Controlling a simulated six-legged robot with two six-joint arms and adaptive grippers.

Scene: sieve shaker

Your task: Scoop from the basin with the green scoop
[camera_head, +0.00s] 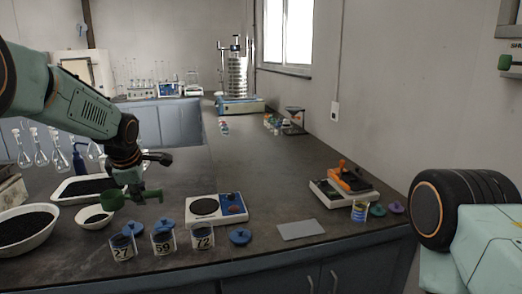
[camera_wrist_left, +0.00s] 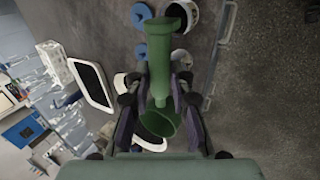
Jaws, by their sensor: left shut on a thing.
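The green scoop (camera_head: 146,197) is held in my left gripper (camera_head: 127,178), which is shut on its handle. The scoop's cup is at its left end in the head view, above the table near the small white bowl (camera_head: 80,222). In the left wrist view, the scoop (camera_wrist_left: 158,60) lies between the fingers, with its cup toward the wrist. The white round basin (camera_head: 45,236) with black grains stands at the far left, left of the gripper. I cannot see whether the cup holds anything. My right gripper is not in view.
A white tray (camera_head: 60,198) of black grains lies behind the small bowl. Flasks (camera_head: 40,158) stand at the left; the sieve shaker (camera_head: 238,75) is at the back.

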